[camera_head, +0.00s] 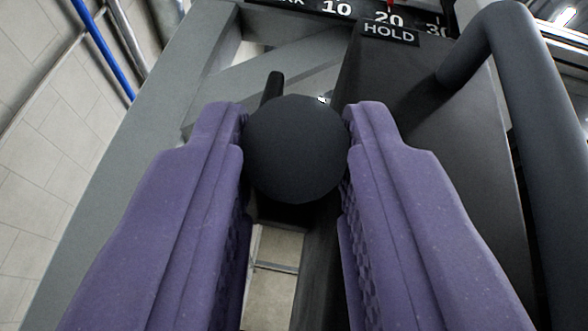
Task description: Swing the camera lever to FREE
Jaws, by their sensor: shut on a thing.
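My gripper (296,140) has two purple padded fingers, one on each side of a dark round knob (296,148). The fingers are shut on the knob, which looks like the end of the camera lever. A short dark bar (273,86) shows just behind the knob at its upper left; whether it is part of the lever I cannot tell. A HOLD label (389,33) sits above and to the right of the knob. No FREE label shows. Much of what lies behind the knob is hidden by it and by my fingers.
A dark box-like housing (440,120) stands close on the right, with a thick grey bent tube (540,130) beyond it. A numbered scale (345,10) with a red pointer runs along the top. A grey frame (140,150) slopes on the left, before a tiled surface.

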